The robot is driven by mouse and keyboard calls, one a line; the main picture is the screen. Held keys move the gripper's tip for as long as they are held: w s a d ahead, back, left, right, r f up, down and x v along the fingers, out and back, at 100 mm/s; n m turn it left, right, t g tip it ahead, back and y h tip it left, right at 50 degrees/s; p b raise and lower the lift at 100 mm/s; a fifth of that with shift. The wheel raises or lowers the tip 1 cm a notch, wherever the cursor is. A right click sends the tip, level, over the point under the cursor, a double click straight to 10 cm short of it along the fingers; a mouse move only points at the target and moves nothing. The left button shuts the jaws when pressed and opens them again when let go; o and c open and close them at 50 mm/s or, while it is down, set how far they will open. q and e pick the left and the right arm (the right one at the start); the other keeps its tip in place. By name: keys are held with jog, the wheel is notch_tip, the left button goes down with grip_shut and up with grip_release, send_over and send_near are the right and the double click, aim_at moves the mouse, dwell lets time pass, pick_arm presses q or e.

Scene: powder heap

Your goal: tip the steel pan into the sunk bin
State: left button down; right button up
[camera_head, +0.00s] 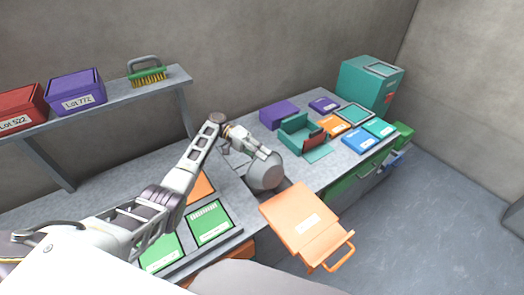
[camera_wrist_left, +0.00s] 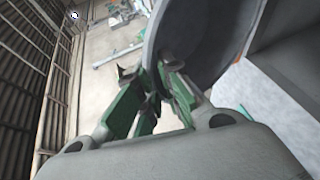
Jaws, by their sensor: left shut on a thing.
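The steel pan (camera_head: 265,172) is a round grey vessel near the middle of the bench in the head view. It looks tilted, its rounded outside towards the camera. My left gripper (camera_head: 262,153) is shut on the pan's edge. In the left wrist view, the green-padded fingers (camera_wrist_left: 160,92) meet at the rim of the pan (camera_wrist_left: 200,35). The pan's contents are hidden. I cannot clearly make out the sunk bin; a dark gap shows beside the pan, above an orange panel. My right gripper is not in view.
The orange panel (camera_head: 303,222) with a handle juts out from the bench front. A teal open box (camera_head: 295,140), a purple box (camera_head: 279,114) and several coloured flat boxes stand to the right. A shelf (camera_head: 120,95) runs behind.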

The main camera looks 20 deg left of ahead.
aim_at(261, 163)
pick_arm(q)
jog(key=shift+s+d+r+p, duration=0.2)
jog(key=shift+s+r+p, duration=0.4)
jog(key=shift+p, duration=0.55)
jog(key=shift+s+d+r+p, duration=0.2)
jog(key=shift+s+p, duration=0.15)
jog(key=shift+s, duration=0.25)
jog(key=shift+s+d+r+p, duration=0.15)
jog(key=shift+s+p, duration=0.2)
jog(key=shift+s, duration=0.25)
jog(key=shift+s+r, duration=0.1)
jog(key=shift+s, duration=0.15)
jog(key=shift+s+d+r, duration=0.15)
jog(key=shift+s+r, duration=0.05)
jog(key=shift+s, duration=0.3)
jog(key=shift+s+d+r, duration=0.15)
jog(key=shift+s+r, duration=0.05)
jog(key=shift+s, duration=0.3)
jog(key=shift+s+d+r, duration=0.15)
jog(key=shift+s+r, duration=0.1)
jog(key=shift+s, duration=0.3)
jog(key=shift+s+d+r, duration=0.15)
jog(key=shift+s+r, duration=0.1)
jog(key=shift+s, duration=0.25)
jog(key=shift+s+r, duration=0.2)
jog(key=shift+s, duration=0.15)
